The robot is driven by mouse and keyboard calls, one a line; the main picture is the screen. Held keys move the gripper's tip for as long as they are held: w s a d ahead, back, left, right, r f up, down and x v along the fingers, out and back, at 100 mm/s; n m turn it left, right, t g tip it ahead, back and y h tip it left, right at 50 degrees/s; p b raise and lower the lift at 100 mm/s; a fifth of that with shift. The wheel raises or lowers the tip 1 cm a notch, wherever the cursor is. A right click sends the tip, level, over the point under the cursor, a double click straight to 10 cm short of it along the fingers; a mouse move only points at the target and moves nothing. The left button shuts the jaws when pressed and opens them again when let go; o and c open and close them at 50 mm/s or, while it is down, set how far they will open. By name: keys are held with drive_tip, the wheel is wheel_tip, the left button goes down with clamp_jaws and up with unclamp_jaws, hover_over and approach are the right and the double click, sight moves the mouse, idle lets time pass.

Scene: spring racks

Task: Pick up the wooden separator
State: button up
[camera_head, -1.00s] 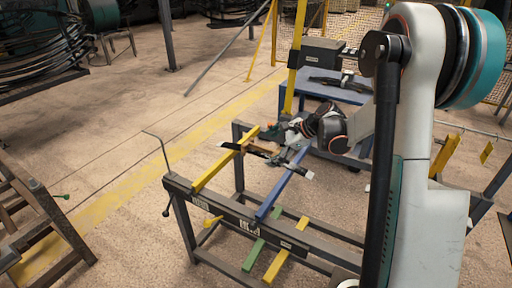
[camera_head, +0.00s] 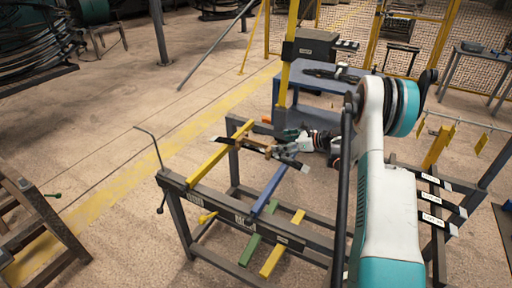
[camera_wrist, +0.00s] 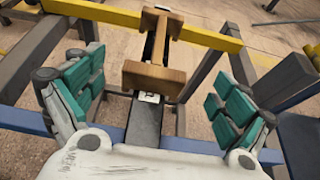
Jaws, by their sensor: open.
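The wooden separator (camera_wrist: 153,78) is a brown H-shaped block in the wrist view. It lies on a dark flat bar (camera_wrist: 145,122) that runs between a yellow beam and a blue beam. In the head view the separator (camera_head: 256,146) is small, near the far end of the yellow beam. My gripper (camera_wrist: 156,98) is open, with a green-padded finger on each side of the view. The separator's near end shows ahead, between the fingers and apart from both. In the head view my gripper (camera_head: 286,149) is just right of the separator.
The yellow beam (camera_head: 217,155) and blue beam (camera_head: 269,190) rest on a dark metal rack (camera_head: 225,208). A blue table (camera_head: 325,83) with a dark box (camera_head: 315,43) stands behind. Another rack (camera_head: 432,193) with labelled bars is at right.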

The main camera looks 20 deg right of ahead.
sight(266, 144)
drive_tip(key=x, duration=0.3)
drive_tip(key=shift+w+a+f+b, duration=0.1)
drive_tip(key=shift+w+a+b, duration=0.05)
drive_tip(key=shift+b, duration=0.15)
drive_tip(key=b+x, duration=0.2)
drive_tip(key=x, duration=0.3)
drive_tip(key=shift+a+f, duration=0.1)
drive_tip(key=shift+a, duration=0.05)
drive_tip(key=c, duration=1.3)
drive_tip(key=shift+c, duration=1.1)
